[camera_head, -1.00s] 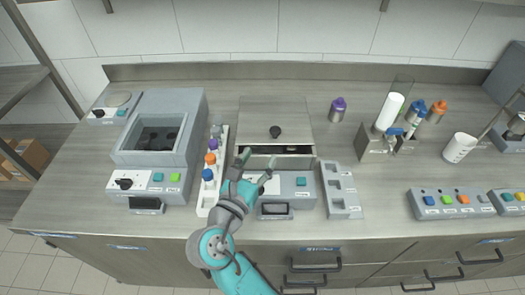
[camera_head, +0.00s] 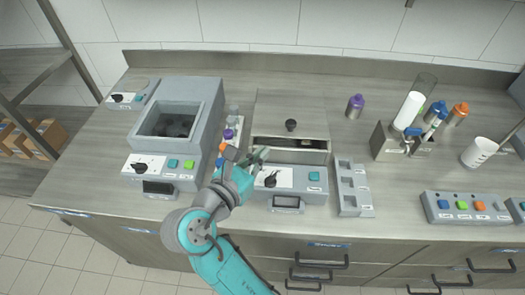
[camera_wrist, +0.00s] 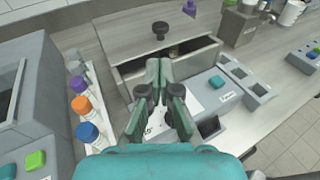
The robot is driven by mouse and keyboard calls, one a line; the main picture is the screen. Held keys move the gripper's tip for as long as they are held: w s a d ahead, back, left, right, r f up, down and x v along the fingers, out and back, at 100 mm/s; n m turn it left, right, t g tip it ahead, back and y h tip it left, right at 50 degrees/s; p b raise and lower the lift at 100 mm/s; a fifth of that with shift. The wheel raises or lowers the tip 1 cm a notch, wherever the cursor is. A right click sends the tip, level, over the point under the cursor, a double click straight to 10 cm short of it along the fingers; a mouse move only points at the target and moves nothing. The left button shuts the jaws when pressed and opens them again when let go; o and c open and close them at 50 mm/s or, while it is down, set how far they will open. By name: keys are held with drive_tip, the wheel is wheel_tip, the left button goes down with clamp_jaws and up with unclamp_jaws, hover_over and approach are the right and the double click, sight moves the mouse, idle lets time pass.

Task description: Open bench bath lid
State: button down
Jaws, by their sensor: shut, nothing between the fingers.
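The bench bath (camera_head: 330,174) stands in the middle of the bench, with a front panel that has a black dial and a teal button. Its grey lid (camera_head: 310,110) has a black knob (camera_head: 291,125), which also shows in the wrist view (camera_wrist: 160,29). A gap shows between the lid's front edge and the bath's front, with part of the interior visible. My gripper (camera_head: 262,153) is shut and empty at the front left of the bath. In the wrist view its fingers (camera_wrist: 159,64) point toward the gap, with the knob beyond them; I cannot tell whether they touch the bath.
A rack (camera_wrist: 103,160) with several capped bottles is close on the left, beside a grey open-topped unit (camera_head: 144,132). A slotted grey holder (camera_head: 350,202) stands right of the bath. A purple-capped bottle (camera_head: 355,106) is behind right.

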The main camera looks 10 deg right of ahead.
sight(288, 126)
drive_tip(key=x, duration=1.1)
drive_tip(key=shift+w+d+f, duration=0.1)
drive_tip(key=shift+w+d, duration=0.1)
drive_tip(key=shift+w, duration=0.05)
drive_tip(key=w, duration=0.2)
drive_tip(key=w+d, duration=0.1)
drive_tip(key=w, duration=0.1)
drive_tip(key=w+d, duration=0.1)
drive_tip(key=w, duration=0.1)
drive_tip(key=shift+w+d, duration=0.1)
drive_tip(key=shift+w, duration=0.3)
